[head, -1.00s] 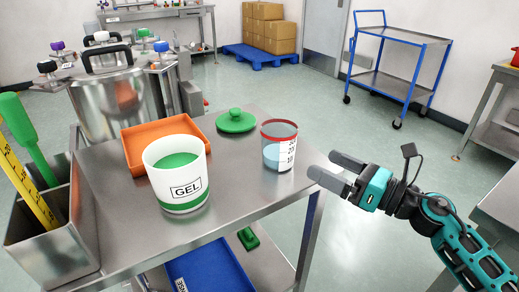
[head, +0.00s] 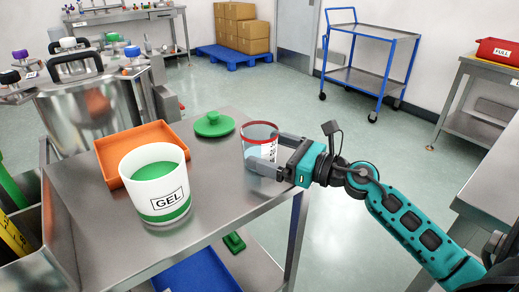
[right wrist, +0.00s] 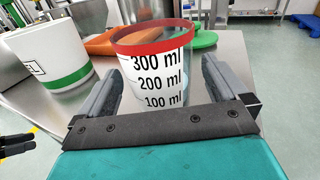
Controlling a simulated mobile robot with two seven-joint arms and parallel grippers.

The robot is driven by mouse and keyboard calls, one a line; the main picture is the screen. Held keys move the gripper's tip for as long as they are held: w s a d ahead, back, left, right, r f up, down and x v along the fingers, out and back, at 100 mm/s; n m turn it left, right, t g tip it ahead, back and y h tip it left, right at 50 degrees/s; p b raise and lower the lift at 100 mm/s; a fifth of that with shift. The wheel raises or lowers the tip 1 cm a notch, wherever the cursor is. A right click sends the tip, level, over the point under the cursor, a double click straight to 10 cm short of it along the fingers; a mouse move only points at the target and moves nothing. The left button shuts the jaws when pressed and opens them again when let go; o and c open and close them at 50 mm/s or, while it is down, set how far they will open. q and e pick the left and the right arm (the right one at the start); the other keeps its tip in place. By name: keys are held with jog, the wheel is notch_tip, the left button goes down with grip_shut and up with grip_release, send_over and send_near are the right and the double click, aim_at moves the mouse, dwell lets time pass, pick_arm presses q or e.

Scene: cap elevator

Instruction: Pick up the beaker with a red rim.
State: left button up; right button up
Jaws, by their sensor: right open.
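The beaker with a red rim (head: 259,143) stands upright near the right edge of the steel cart top (head: 224,205). Part of it is hidden behind my right gripper in the head view. My right gripper (head: 268,152) is open, with its fingers reaching to the beaker. In the right wrist view the beaker (right wrist: 152,72) stands between the two open fingers (right wrist: 158,82). Its volume marks face me, and a gap shows on each side, wider on the right.
A white GEL container (head: 157,192) with green contents stands left of the beaker. An orange tray (head: 112,150) and a green lid (head: 214,124) lie behind it. A steel pot (head: 92,105) stands further back left.

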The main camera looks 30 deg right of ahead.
jog(key=x, duration=0.4)
jog(key=shift+a, duration=0.1)
pick_arm(q)
jog(key=shift+w+a+r, duration=0.1)
jog(key=shift+w+r, duration=0.05)
jog(key=shift+r, duration=0.15)
pick_arm(e)
jog(key=shift+s+f, duration=0.1)
jog(key=shift+c, duration=0.8)
jog(key=c, duration=0.8)
notch_tip(320, 180, up, 9)
jog(key=p, duration=0.5)
jog(key=shift+f, duration=0.25)
jog(key=shift+c, duration=0.2)
pick_arm(q)
notch_tip(320, 180, up, 5)
jog(key=s+a+y+p, duration=0.1)
jog(key=a+p, duration=0.1)
jog(key=p, duration=0.3)
jog(key=shift+s+a+r, duration=0.15)
jog(key=shift+s+a, duration=0.15)
jog(key=shift+a, duration=0.1)
pick_arm(e)
notch_tip(320, 180, up, 12)
